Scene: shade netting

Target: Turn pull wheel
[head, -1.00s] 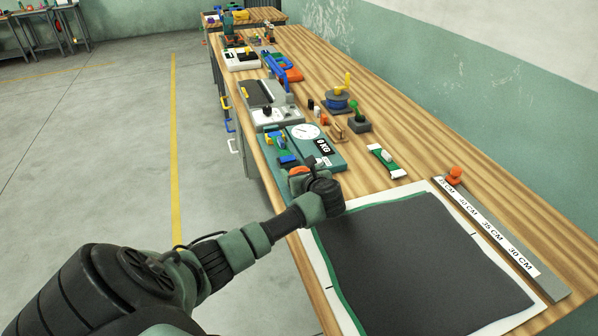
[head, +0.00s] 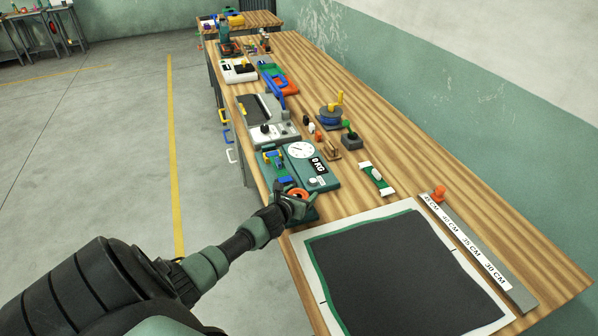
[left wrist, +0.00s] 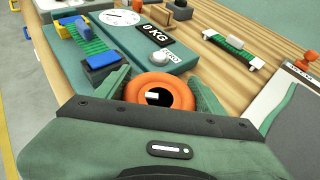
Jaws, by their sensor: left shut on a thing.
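The orange pull wheel (head: 298,193) is a ring with a dark centre at the near end of the teal scale unit (head: 323,177). My left gripper (head: 300,204) is at the wheel and covers part of it in the head view. In the left wrist view, the wheel (left wrist: 178,92) sits between the two green fingers, which are shut on it. A small white mark shows at the wheel's centre. The unit's dial (left wrist: 118,17) and its "0 KG" label (left wrist: 154,34) are in view. My right gripper is not in view.
A green strip with blue and yellow blocks (head: 273,160) lies along the unit's left side. A black sheet (head: 400,270) on a white board is to the right, beside a centimetre ruler (head: 480,255). A green-and-white tool (head: 377,178) lies between, with bare wood around it.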

